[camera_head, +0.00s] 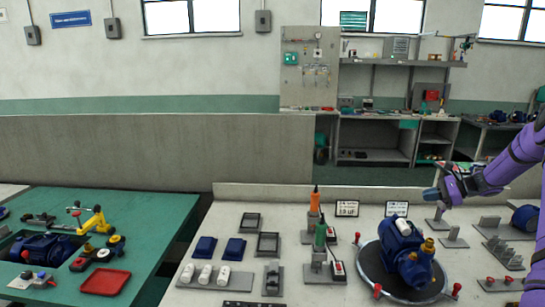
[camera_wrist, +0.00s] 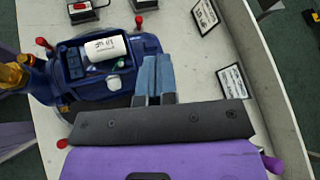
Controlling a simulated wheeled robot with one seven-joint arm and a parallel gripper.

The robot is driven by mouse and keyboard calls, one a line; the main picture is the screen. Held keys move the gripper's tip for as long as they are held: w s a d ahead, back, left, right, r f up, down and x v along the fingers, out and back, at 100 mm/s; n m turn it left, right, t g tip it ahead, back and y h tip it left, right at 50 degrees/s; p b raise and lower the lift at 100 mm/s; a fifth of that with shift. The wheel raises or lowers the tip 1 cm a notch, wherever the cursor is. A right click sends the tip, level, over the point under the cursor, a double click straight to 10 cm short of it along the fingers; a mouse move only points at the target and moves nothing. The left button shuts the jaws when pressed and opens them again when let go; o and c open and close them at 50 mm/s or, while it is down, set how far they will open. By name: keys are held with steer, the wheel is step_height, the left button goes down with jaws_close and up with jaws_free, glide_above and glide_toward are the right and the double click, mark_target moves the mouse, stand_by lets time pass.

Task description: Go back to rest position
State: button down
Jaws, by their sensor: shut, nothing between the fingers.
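My purple arm reaches in from the right in the head view. My gripper (camera_head: 431,194) hangs above the right part of the light workbench (camera_head: 225,290), above and to the right of the blue pump (camera_head: 412,262). In the wrist view the two blue-grey fingers (camera_wrist: 154,62) are together with nothing between them. The blue pump (camera_wrist: 85,75) lies beyond them to the left, with a white cylinder (camera_wrist: 105,48) on top. From the wrist view alone I cannot tell the height gap between fingers and pump.
The pump sits on a round dark plate (camera_head: 372,283) with red knobs. Orange (camera_head: 314,203) and green (camera_head: 320,236) tools stand upright to its left. Metal brackets (camera_head: 490,224) stand on the right. A green table (camera_head: 150,215) is at the left; a low wall (camera_head: 150,150) runs behind.

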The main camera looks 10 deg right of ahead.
steer(key=s+a+r+n+g+h, duration=0.2)
steer(key=s+a+r+n, duration=0.2)
steer(key=a+r, duration=0.6)
steer(key=s+a+r+n+g+h, duration=0.2)
steer(key=s+a+r+n+g, duration=0.15)
steer(key=a+r, duration=0.65)
steer(key=s+a+r+n+h, duration=0.2)
steer(key=s+a+n, duration=0.1)
steer(key=s+a, duration=0.3)
steer(key=s+a+r+n+h, duration=0.1)
steer(key=s+a+r+n, duration=0.2)
steer(key=s+a, duration=0.3)
steer(key=s+a+n+t+h, duration=0.1)
steer(key=s+a+n, duration=0.1)
steer(key=s, duration=0.8)
steer(key=s+a+n+t+h, duration=0.2)
steer(key=s+n, duration=0.3)
steer(key=s, duration=0.5)
steer(key=shift+a+f, duration=0.2)
steer(key=shift+a, duration=0.4)
steer(key=shift+s+d+n, duration=0.15)
steer(key=shift+n, duration=0.1)
